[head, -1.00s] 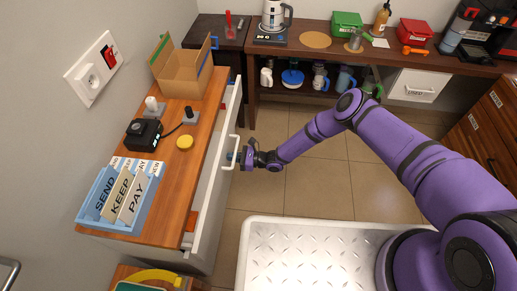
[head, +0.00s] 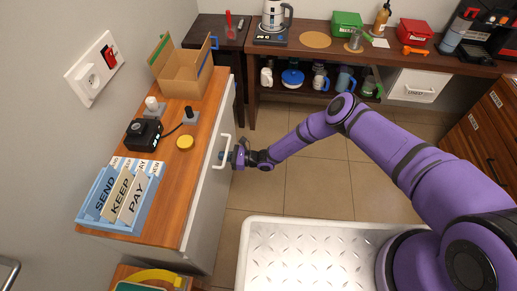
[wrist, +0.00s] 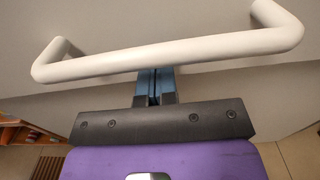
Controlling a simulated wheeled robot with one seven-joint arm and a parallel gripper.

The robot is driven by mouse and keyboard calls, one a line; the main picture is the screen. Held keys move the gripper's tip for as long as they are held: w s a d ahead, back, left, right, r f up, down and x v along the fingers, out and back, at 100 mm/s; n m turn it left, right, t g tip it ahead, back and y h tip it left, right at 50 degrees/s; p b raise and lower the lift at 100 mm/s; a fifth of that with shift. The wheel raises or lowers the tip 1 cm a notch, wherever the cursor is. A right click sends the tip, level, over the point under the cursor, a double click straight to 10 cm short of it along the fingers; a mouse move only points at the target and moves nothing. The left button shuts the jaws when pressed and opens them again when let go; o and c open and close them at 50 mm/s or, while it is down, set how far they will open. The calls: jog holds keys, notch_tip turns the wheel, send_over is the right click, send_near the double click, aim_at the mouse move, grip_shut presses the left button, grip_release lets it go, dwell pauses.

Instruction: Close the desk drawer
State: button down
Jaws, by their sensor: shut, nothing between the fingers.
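The white desk drawer (head: 212,174) is in the left of the head view, under the wooden top of the desk (head: 190,150). Its front lies along the desk's edge and no open interior shows. A white bar handle (head: 228,141) is on the drawer front. It also crosses the wrist view as a pale bar (wrist: 170,56). My gripper (head: 236,156) is at the drawer front by the handle. In the wrist view its blue fingers (wrist: 155,86) are together, with the tips behind the handle bar, against or close to the front. Nothing is held.
On the desk are an open cardboard box (head: 185,72), a black device (head: 144,134), a yellow disc (head: 185,142) and a blue letter sorter (head: 100,205). A metal tread-plate platform (head: 300,255) is at the bottom. Tiled floor (head: 318,188) is free right of the drawer.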

jog(key=shift+a, duration=1.25)
jog(key=d, duration=0.9)
jog(key=shift+s, duration=0.1)
jog(key=shift+r, duration=0.1)
